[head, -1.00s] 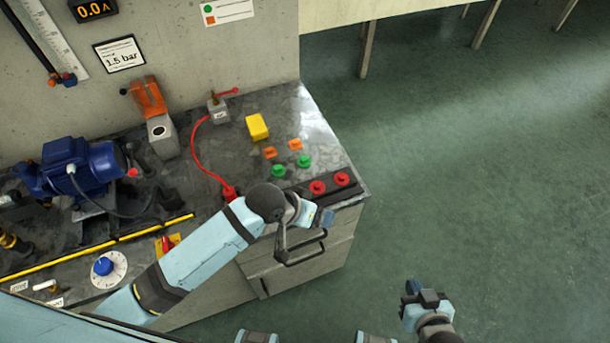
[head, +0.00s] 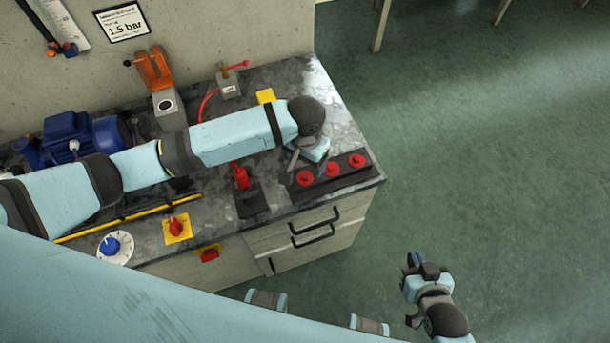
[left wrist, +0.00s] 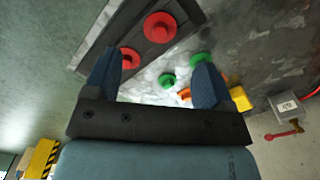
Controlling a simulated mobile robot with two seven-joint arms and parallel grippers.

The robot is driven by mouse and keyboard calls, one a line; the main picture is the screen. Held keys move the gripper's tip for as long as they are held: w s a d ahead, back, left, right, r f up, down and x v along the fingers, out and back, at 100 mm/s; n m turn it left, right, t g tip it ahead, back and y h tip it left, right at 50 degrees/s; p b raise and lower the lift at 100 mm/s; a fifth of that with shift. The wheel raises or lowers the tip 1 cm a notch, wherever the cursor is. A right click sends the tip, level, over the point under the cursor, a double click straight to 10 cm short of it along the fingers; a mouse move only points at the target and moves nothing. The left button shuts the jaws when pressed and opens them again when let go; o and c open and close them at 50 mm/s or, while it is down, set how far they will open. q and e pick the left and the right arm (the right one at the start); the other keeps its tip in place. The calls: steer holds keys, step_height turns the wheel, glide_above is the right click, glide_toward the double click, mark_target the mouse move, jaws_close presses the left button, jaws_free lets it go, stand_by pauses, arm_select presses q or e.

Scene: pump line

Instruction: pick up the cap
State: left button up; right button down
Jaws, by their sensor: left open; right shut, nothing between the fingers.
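The red caps are round, flanged pieces on a black strip at the bench's front right corner. In the head view they are a left cap (head: 305,178), a middle cap (head: 332,169) and a right cap (head: 357,160). The left wrist view shows one red cap (left wrist: 160,27) and another (left wrist: 130,58) partly behind a finger. I cannot tell which cap is meant. My left gripper (head: 300,158) is open and empty above the bench, just behind the strip; its fingers (left wrist: 157,68) show spread. My right gripper (head: 415,261) is shut and empty, over the floor.
Green pieces (left wrist: 168,80) and an orange piece (left wrist: 184,95) lie near the left fingers, hidden by my arm in the head view. A yellow block (head: 265,96), a grey valve block (head: 229,85) and a red lever (head: 240,175) stand nearby. The floor right is clear.

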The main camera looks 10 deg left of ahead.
mark_target(305, 175)
arm_select(q)
steer(key=shift+f, duration=3.45)
jaws_close()
